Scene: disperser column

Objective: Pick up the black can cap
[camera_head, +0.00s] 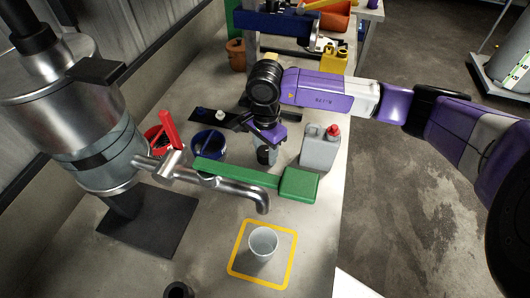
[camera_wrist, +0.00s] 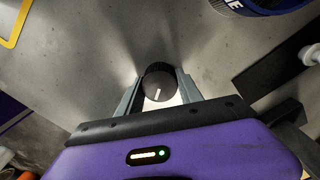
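The black can cap (camera_wrist: 158,84) is a round dark piece with a short white mark on top, seen from above in the wrist view. It sits between the fingertips of my gripper (camera_wrist: 160,90), one grey finger on each side. The gaps are so narrow that I cannot tell whether the fingers touch it. In the head view my gripper (camera_head: 267,156) points down at the table, left of a grey can with a red cap (camera_head: 321,148). The black cap cannot be made out clearly in the head view.
A clear cup (camera_head: 263,243) stands inside a yellow square (camera_head: 233,268). The table (camera_head: 315,215) is bare at front right.

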